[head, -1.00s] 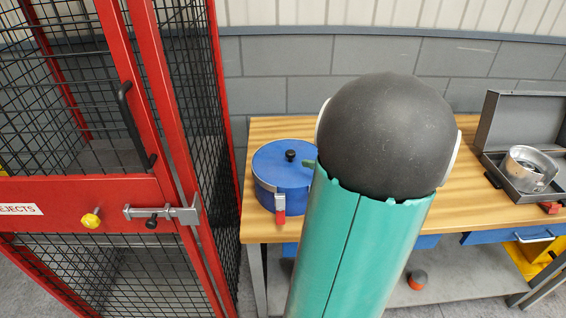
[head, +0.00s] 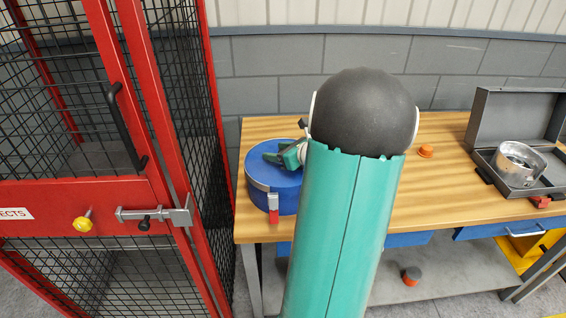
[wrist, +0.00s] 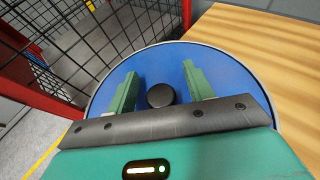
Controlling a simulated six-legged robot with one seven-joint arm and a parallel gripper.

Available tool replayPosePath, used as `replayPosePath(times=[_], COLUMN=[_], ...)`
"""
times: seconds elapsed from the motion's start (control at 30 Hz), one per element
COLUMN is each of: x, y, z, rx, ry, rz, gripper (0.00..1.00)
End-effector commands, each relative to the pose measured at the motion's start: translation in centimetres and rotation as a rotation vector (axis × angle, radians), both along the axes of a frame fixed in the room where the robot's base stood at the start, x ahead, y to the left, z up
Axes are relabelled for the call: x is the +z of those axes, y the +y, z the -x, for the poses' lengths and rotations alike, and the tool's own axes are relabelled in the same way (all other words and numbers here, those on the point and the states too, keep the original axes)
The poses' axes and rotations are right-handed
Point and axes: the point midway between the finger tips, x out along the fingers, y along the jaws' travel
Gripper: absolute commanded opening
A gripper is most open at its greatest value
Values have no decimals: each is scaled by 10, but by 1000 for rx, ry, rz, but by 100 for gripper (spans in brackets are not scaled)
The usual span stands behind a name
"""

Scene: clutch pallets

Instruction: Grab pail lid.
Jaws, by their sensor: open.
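The blue pail (head: 262,199) stands on the left end of the wooden workbench, with a red-handled latch on its front. Its round blue lid (wrist: 220,68) fills the middle of the wrist view, with a black knob (wrist: 161,95) at its centre. My gripper (wrist: 160,80) is open above the lid, with one green finger on each side of the knob. Whether the fingers touch the lid or knob cannot be told. In the head view my gripper (head: 284,156) covers part of the lid, and my arm hides the pail's right side.
A red mesh cage (head: 160,140) stands close to the left of the bench. An open grey case (head: 512,120) with a metal cup (head: 517,160) is at the right. An orange knob (head: 425,151) lies mid-bench. The bench top (head: 440,195) is otherwise mostly clear.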

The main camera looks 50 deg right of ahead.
Motion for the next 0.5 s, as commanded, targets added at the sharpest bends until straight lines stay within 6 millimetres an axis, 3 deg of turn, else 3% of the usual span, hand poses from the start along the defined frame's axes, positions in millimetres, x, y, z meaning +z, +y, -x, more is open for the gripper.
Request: replayPosePath(times=[0.13, 0.37, 0.5], x=[0, 0, 1], y=[0, 0, -1], z=[1, 1, 1], rx=[-1, -1, -1], ry=[0, 0, -1], rz=[0, 0, 1], gripper=[48, 3, 0])
